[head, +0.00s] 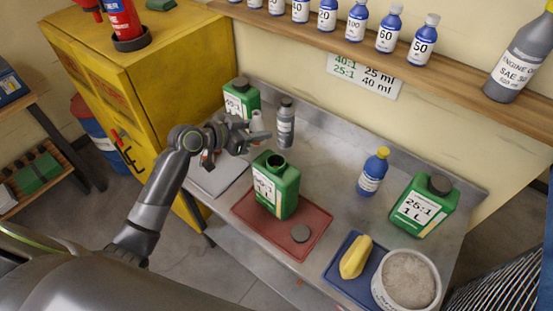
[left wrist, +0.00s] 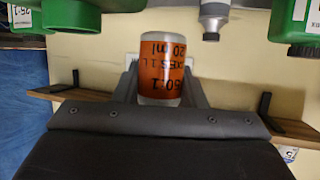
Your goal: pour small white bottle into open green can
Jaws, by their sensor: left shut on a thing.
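The open green can (head: 289,197) stands upright on a red tray (head: 245,215), its dark mouth uncovered. A grey cap (head: 300,233) lies on the tray in front of it. My left gripper (head: 250,137) is behind the can and slightly left of it, shut on the small white bottle (head: 257,120). In the left wrist view the bottle (left wrist: 160,97) sits between the fingers, with an orange label and a pale, translucent end. In the head view the gripper partly hides the bottle. The bottle is apart from the can. My right gripper is not in view.
A grey bottle (head: 285,125) and another green can (head: 241,97) stand close behind the gripper. To the right are a blue bottle (head: 373,173), a capped green can (head: 425,207), a blue tray (head: 335,283) with a yellow thing, and a white tub (head: 380,294). A shelf (head: 455,76) runs above.

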